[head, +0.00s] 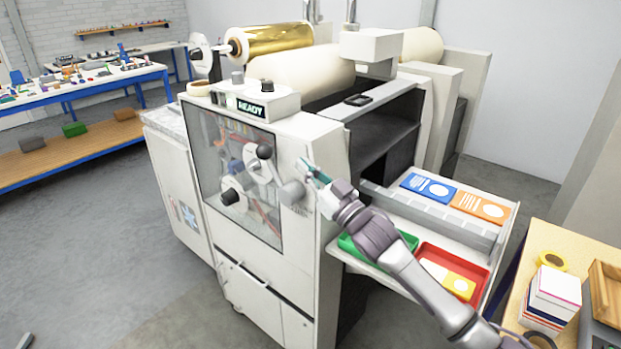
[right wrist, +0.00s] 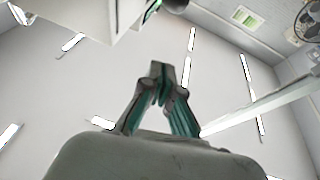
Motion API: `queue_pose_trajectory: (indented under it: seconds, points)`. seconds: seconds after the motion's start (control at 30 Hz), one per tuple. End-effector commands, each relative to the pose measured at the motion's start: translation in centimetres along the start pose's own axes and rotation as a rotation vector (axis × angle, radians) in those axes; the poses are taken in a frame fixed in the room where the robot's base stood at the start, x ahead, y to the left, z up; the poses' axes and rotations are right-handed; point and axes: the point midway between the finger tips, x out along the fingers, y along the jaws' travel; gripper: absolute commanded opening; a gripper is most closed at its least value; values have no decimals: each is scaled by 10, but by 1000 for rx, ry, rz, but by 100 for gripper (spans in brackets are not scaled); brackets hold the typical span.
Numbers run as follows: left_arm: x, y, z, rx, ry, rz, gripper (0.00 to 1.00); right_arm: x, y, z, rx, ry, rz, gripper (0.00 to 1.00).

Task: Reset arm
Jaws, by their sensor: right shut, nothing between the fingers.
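My right gripper (head: 312,170) is in front of the machine's (head: 330,150) near front corner, beside the clear panel (head: 228,150) and a grey round knob (head: 292,191). Its dark and teal fingers are together with nothing between them. In the right wrist view the gripper (right wrist: 160,78) points up toward the ceiling, its fingertips meeting. My right arm reaches in from the lower right, over the side tray shelf. A small dark piece at the lower left edge of the head view may be my left gripper (head: 25,341); its fingers cannot be made out.
A green tray (head: 350,243) and a red tray (head: 425,254) lie under my right arm. Blue and orange cards (head: 430,188) lie behind them. A wooden table (head: 530,250) stands at right, a blue-framed bench (head: 100,80) at left. The floor at front left is clear.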

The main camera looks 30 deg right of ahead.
Motion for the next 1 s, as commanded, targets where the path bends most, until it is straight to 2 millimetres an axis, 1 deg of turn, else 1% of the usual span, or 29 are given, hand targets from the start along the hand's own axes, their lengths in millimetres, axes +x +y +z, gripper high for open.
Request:
queue_pose_trajectory:
  seconds: [0.03,0.07,0.13,0.4,0.67,0.73,0.77,0.8,0.87,0.97,1.0]
  points:
    - [4,-1,-7,0,11,-1,87,-6,0,1,0,-1,-1,0]
    - [4,-1,-9,0,15,-2,87,-8,0,0,0,-1,0,0]
    - [5,-1,-10,0,17,-2,87,-12,0,-2,0,0,-1,0]
    - [4,2,9,0,-10,2,87,-13,0,-4,0,-1,0,0]
    - [4,2,10,0,-12,2,87,-13,0,-4,-1,0,0,0]
    - [4,2,10,0,-12,2,87,-13,1,-1,0,-5,2,0]
    - [5,2,10,0,-12,2,87,-14,1,3,1,-11,5,0]
    - [5,2,9,0,-11,2,87,-16,3,12,2,-26,13,0]
    - [7,2,9,0,-10,2,87,-21,7,34,4,-64,31,0]
    - [10,1,7,0,-8,1,87,-39,15,90,9,-166,76,0]
    - [12,1,7,0,-7,1,87,-49,18,118,9,-217,96,0]
